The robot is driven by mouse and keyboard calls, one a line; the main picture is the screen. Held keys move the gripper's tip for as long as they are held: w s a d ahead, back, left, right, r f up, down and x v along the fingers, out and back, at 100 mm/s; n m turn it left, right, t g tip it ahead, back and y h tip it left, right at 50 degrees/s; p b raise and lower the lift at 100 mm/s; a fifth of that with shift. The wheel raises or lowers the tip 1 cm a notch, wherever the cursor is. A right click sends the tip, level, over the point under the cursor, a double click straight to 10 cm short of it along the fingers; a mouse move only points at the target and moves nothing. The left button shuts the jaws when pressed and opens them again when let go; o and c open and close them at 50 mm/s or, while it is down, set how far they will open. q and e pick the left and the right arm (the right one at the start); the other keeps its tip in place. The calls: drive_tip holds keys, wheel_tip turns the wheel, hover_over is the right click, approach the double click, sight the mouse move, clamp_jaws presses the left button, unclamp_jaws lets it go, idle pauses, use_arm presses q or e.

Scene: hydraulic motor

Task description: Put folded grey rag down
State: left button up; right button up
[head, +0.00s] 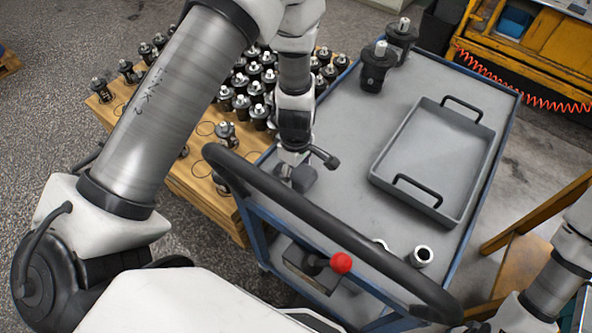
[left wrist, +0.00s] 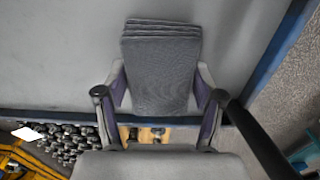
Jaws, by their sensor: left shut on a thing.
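The folded grey rag (left wrist: 162,70) is a small layered stack of cloth. My left gripper (left wrist: 160,98) is shut on it, with one finger on each side, in the left wrist view. In the head view the left gripper (head: 297,170) points down over the left edge area of the grey cart top, and the rag (head: 303,180) shows as a small dark grey patch at its tips. I cannot tell whether the rag touches the cart top. My right gripper is not in view; only part of that arm shows at the lower right.
The blue-edged cart (head: 345,165) carries a grey tray (head: 377,172) with black handles, dark motors (head: 378,66) at the back and a metal ring (head: 422,256) at the front. A black push handle (head: 290,203) crosses its near side. A wooden pallet (head: 205,180) with several motors stands left.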

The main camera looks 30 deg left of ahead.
use_arm(q)
drive_tip(key=shift+w+f, duration=0.1)
drive_tip(key=shift+f, duration=0.15)
drive_tip(key=shift+f, duration=0.15)
drive_tip(key=o, duration=1)
drive_tip(key=shift+r, duration=0.35)
wheel_tip(320, 180, up, 12)
drive_tip(key=shift+f, duration=0.15)
